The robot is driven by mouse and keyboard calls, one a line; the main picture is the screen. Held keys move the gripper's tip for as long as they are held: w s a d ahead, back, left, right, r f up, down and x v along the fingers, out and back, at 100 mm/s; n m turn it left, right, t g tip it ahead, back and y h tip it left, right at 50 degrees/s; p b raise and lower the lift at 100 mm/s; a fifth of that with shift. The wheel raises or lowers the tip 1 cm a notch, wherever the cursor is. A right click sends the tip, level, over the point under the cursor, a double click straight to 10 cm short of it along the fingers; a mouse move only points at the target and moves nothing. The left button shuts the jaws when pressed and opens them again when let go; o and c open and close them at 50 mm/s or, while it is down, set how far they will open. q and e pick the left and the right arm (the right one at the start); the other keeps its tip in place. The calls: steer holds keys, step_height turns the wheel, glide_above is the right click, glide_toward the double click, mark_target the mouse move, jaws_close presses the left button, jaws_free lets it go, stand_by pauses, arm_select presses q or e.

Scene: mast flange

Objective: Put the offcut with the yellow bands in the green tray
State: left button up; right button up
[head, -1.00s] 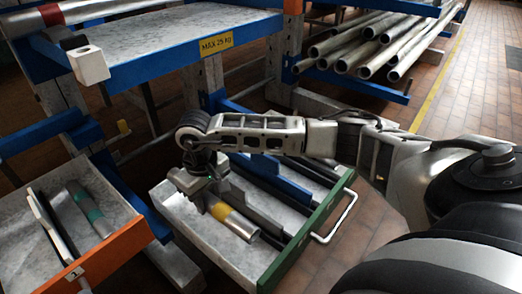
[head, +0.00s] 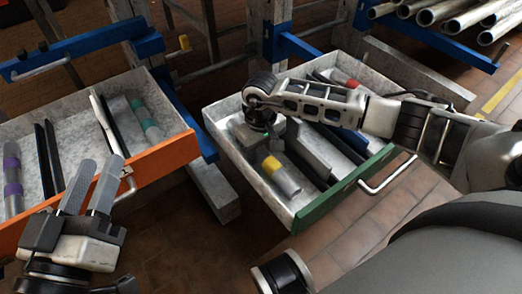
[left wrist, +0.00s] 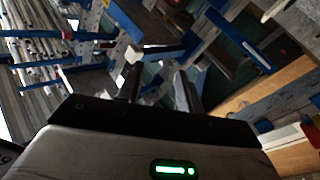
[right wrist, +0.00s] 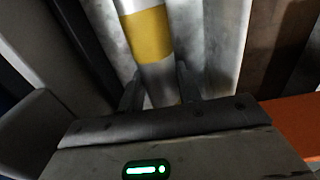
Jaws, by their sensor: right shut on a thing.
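The offcut with the yellow band (head: 281,176) is a grey tube inside the outline of the green-fronted tray (head: 345,188). One yellow band shows on it in the right wrist view (right wrist: 149,35). My right gripper (right wrist: 158,88) is shut on this offcut; in the head view its fingers are mostly hidden under the wrist. I cannot tell whether the offcut touches the tray floor. My left gripper (head: 100,163) is open and empty, in front of the orange-fronted drawer (head: 160,160). Its spread fingers also show in the left wrist view (left wrist: 158,85).
The green tray also holds a grey bar (head: 305,150), dark bars and a red-banded offcut (head: 345,78). The orange drawer holds teal-banded (head: 143,117) and purple-banded (head: 12,178) offcuts and black bars (head: 48,155). A blue rack beam (head: 75,45) stands behind.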

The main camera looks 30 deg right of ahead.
mark_target(261, 149)
arm_select(q)
steer(key=shift+r, duration=0.1)
arm_select(e)
steer(key=shift+f, duration=0.1)
steer(key=o, duration=1.1)
arm_select(q)
steer(key=shift+w+r, duration=0.1)
steer(key=shift+r, duration=0.05)
arm_select(e)
step_height(261, 149, up, 5)
steer(key=shift+p, duration=1.1)
arm_select(q)
steer(key=shift+s+f+n+g+y+p, duration=0.15)
steer(key=shift+s+f+g+y+p, duration=0.2)
steer(key=shift+f, duration=0.35)
steer(key=shift+s+f+n+g+y+p, duration=0.25)
steer(key=shift+f+g+p, duration=0.2)
steer(key=shift+f, duration=0.25)
steer(key=shift+s+f+n+g+y+p, duration=0.1)
steer(key=shift+s+f+g+y+p, duration=0.1)
steer(key=shift+s+f+g+p, duration=0.3)
arm_select(e)
steer(key=shift+r, duration=3.6)
arm_select(q)
steer(key=shift+w+f, duration=0.15)
steer(key=shift+f, duration=0.05)
